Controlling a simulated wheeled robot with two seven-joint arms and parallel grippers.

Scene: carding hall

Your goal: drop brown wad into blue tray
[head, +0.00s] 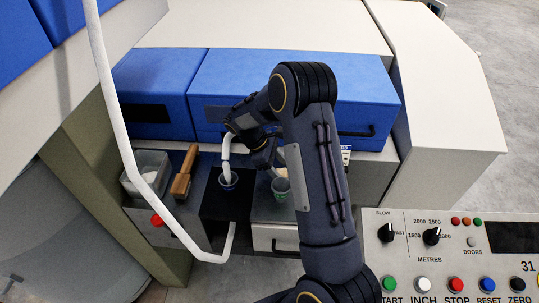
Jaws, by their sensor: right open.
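I cannot clearly make out a brown wad; my arm hides part of this area. My right gripper (264,156) is open, between and a little behind the two containers, partly hidden by its own wrist. I see nothing held in it. My left gripper is not in view.
A white pipe (119,135) bends down in front of the shelf at left. A clear box (148,170) with white stuff and a brown wooden tool (185,174) sit at left. A control panel (455,265) fills the lower right. Blue cabinets (225,90) stand behind.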

